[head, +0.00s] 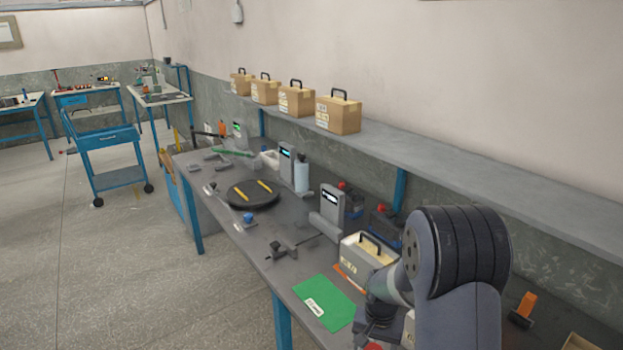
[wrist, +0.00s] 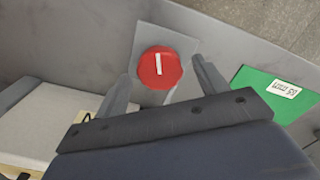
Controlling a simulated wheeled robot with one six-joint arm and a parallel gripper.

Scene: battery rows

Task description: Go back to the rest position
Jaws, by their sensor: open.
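My gripper (wrist: 163,68) is open and empty in the wrist view, with one finger on either side of a red round knob with a white bar (wrist: 160,68). The knob sits on a grey plate (wrist: 148,42). I cannot tell whether the fingers touch it. In the head view my arm is at the lower right over the workbench (head: 262,262). It hides most of the gripper there, and a bit of red shows at the bottom edge.
A pale box with a black handle (head: 362,262) stands on the bench beside my arm. A green sheet (head: 325,302) lies left of it. Grey devices and a dark round plate (head: 253,203) stand further back. Several tan boxes (head: 338,115) line the wall shelf (head: 430,160).

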